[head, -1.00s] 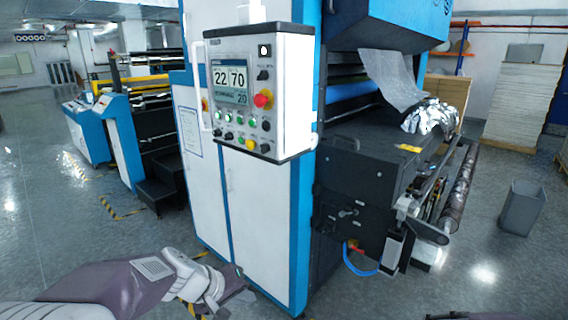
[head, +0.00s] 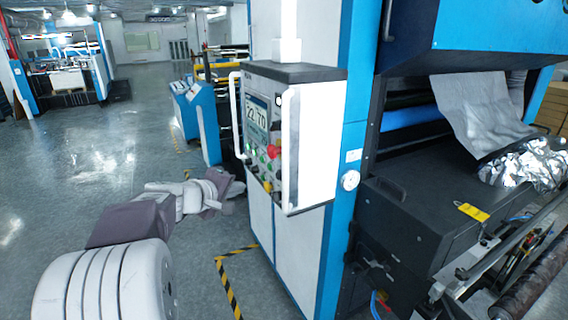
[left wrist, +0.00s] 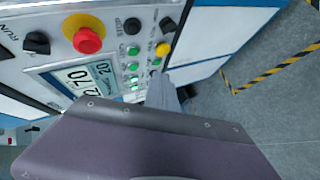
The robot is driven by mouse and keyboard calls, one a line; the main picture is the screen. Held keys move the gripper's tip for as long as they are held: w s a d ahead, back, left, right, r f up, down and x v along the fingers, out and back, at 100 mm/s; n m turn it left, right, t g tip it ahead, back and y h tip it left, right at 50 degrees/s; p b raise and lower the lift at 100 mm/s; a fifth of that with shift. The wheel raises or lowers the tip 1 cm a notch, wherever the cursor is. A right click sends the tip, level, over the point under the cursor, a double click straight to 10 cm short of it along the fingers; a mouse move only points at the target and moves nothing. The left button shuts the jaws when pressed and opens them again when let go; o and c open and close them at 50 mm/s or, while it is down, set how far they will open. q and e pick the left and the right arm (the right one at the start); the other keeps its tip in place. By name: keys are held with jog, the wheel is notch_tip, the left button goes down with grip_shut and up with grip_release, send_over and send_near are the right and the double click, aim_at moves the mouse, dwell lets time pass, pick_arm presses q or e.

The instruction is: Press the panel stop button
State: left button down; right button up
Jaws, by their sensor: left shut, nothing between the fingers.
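The control panel (head: 258,125) is a white box with a dark frame on the front of the blue and white machine, seen at a slant. Its red mushroom button (head: 273,152) also shows in the left wrist view (left wrist: 88,38), on a yellow base. A black button (left wrist: 132,25) beside printed "STOP" lettering lies to the right of it there. Green buttons (left wrist: 133,67) and a yellow button (left wrist: 163,48) are nearby. My left gripper (head: 238,186) is shut and empty, close to the panel's lower left; its grey tip (left wrist: 160,90) appears near the yellow button. My right gripper is out of view.
A vertical white handle (head: 236,115) stands along the panel's left edge. The machine's dark bed (head: 420,205), with silver foil (head: 530,162), fills the right. Striped floor tape (head: 228,285) lies below the panel. Open floor (head: 110,160) extends left.

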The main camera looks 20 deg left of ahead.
aim_at(279, 175)
pick_arm(q)
jog(key=w+d+p, duration=0.1)
jog(key=w+d, duration=0.4)
jog(key=w, duration=0.1)
jog(key=shift+w, duration=0.15)
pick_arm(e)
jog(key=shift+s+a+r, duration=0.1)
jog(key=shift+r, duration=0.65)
pick_arm(q)
jog(key=shift+a+r, duration=0.1)
jog(key=shift+r, duration=0.05)
dwell(0.4)
dwell(1.2)
jog(key=shift+w+d, duration=0.35)
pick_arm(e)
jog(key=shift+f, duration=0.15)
